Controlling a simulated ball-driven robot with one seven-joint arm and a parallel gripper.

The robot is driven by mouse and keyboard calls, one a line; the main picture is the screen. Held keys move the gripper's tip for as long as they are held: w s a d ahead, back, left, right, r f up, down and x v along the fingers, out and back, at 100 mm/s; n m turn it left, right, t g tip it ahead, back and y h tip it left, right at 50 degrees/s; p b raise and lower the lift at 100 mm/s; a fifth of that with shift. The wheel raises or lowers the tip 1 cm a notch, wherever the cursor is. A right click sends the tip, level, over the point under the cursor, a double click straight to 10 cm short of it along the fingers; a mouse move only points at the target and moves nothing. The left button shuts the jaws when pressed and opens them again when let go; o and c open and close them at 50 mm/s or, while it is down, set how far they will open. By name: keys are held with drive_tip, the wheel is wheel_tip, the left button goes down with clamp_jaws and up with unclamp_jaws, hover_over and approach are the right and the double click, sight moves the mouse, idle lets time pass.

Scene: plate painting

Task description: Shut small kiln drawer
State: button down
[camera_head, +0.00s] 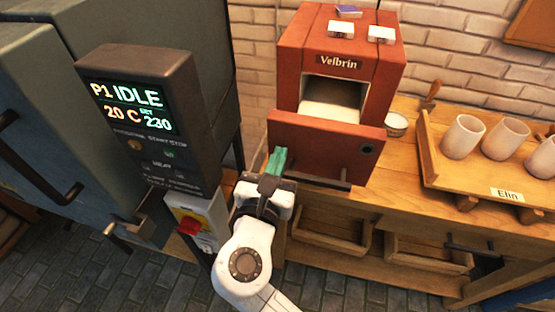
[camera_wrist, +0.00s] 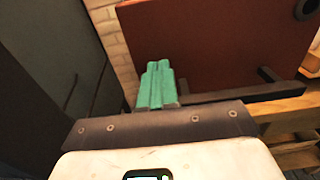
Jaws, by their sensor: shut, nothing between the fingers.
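The small kiln (camera_head: 340,50) is a red-brown box labelled "Velbrin" on the wooden bench. Its drawer (camera_head: 310,145) is pulled out toward me, with a red front panel, a dark round spot at the right and a dark bar handle (camera_head: 325,181) low on it. The kiln's opening (camera_head: 335,92) shows pale inside above the panel. The drawer front also fills the upper right of the wrist view (camera_wrist: 220,45). My gripper (camera_head: 277,160), with green fingers, is shut and empty at the left end of the drawer front. In the wrist view the fingers (camera_wrist: 157,85) are together; contact with the panel cannot be told.
A large grey kiln with a control box (camera_head: 140,115) reading "IDLE" stands close on the left. A tray (camera_head: 430,150) with several pale cups sits on the bench at right. A small bowl (camera_head: 396,124) stands beside the kiln. Open wooden bins (camera_head: 330,235) are below.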

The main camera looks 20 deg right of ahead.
drive_tip(key=p+x, duration=0.2)
drive_tip(key=x, duration=1.4)
drive_tip(key=shift+w+d+f, duration=0.1)
drive_tip(key=shift+w+d, duration=0.05)
drive_tip(key=shift+w, duration=0.1)
drive_tip(key=shift+w+d, duration=0.15)
drive_tip(key=shift+d+r, duration=0.1)
drive_tip(key=shift+r, duration=0.15)
